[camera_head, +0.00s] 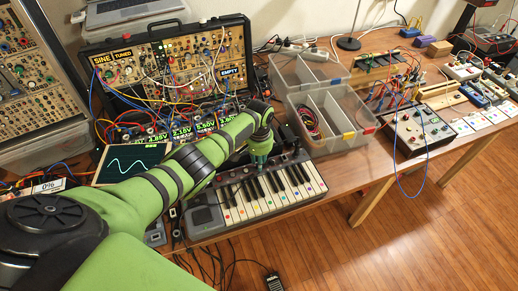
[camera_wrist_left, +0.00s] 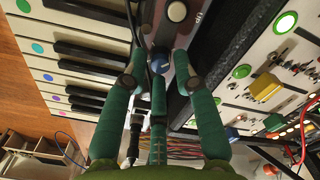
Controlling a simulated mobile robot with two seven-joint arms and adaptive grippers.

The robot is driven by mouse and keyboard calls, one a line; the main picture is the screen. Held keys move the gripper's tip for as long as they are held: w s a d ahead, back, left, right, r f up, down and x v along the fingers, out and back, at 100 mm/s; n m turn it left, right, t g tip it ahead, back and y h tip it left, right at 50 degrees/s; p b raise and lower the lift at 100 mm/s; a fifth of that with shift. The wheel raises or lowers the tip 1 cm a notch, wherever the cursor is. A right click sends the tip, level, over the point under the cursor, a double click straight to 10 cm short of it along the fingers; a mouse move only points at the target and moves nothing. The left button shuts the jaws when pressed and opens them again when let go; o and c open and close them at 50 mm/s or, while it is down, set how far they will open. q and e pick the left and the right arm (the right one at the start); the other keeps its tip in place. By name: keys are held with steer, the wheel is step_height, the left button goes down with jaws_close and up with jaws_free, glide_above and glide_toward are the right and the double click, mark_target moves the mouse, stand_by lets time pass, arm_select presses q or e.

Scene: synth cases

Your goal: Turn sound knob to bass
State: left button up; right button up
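The keyboard (camera_head: 268,196) with coloured dots on its keys lies near the table's front edge. In the left wrist view its keys (camera_wrist_left: 62,50) fill the left side. A small blue knob (camera_wrist_left: 160,64) sits on its dark panel strip; I cannot read a bass label or tell for sure that this is the sound knob. My left gripper (camera_head: 260,163) is over the back edge of the keyboard. In the left wrist view its teal fingers (camera_wrist_left: 160,78) are spread apart around the knob, with gaps between. In the head view the gripper hides the knob.
A white round button (camera_wrist_left: 177,12) is beside the knob. A panel with a yellow knob (camera_wrist_left: 265,87) is close on the right. Clear divided bins (camera_head: 335,118) stand right of the keyboard. An open synth case (camera_head: 165,65) with loose cables is behind my arm.

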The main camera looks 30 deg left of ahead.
arm_select(q)
step_height(320, 180, up, 11)
stand_by(0.4)
stand_by(0.4)
